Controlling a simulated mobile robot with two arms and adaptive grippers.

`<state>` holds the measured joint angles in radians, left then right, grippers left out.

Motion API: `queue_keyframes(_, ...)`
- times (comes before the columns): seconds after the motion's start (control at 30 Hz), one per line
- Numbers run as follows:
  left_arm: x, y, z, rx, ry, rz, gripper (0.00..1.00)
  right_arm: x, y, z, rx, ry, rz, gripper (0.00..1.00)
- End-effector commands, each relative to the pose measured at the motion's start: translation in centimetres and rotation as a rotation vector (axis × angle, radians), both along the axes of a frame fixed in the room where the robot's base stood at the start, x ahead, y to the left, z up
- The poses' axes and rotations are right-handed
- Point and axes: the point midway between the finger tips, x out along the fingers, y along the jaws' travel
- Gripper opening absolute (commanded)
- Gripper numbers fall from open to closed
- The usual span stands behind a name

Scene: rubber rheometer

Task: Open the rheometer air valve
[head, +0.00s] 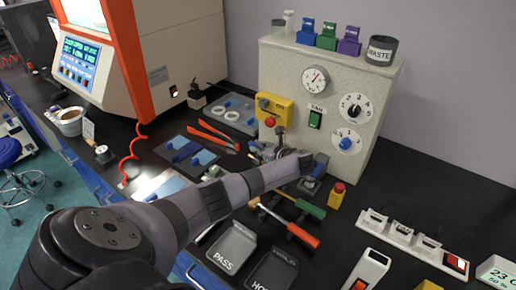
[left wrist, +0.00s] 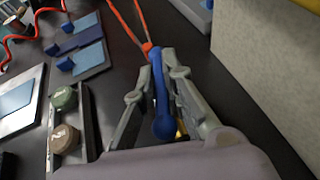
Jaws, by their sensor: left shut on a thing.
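A blue lever-like handle (left wrist: 160,95) with a rounded near end stands between the fingers of my left gripper (left wrist: 158,75) in the left wrist view. The gripper is shut on this handle. A bit of yellow shows just beside its near end. The part under the handle is hidden by the fingers. In the head view my left gripper (head: 262,153) is low in front of the cream cabinet (head: 358,105), below its yellow box (head: 275,106), largely hidden behind my wrist. My right gripper is not in view.
Orange-handled tongs (head: 215,134) lie just beyond the gripper. Blue pads (head: 185,150) lie to the left. A red-handled screwdriver (head: 300,234), PASS tray (head: 232,248) and a red-topped yellow button block (head: 337,195) lie around the arm. The cabinet wall is close on the right.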

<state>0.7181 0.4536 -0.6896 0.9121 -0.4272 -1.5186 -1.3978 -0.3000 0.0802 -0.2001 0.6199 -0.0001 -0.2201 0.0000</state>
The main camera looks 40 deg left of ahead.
Motion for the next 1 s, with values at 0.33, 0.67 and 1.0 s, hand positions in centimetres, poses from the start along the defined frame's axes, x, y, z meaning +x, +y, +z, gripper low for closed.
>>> queue_keyframes(0.33, -0.02, 0.03, -0.01, 0.001, 0.000, 0.034, 0.00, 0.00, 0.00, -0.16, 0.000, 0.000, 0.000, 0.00)
queue_keyframes(0.67, -0.02, 0.06, 0.00, 0.000, 0.000, 0.032, 0.16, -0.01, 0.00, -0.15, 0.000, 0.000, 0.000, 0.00)
queue_keyframes(1.0, 0.00, 0.05, 0.00, 0.000, 0.000, 0.031, 0.30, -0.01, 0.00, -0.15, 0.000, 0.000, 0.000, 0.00)
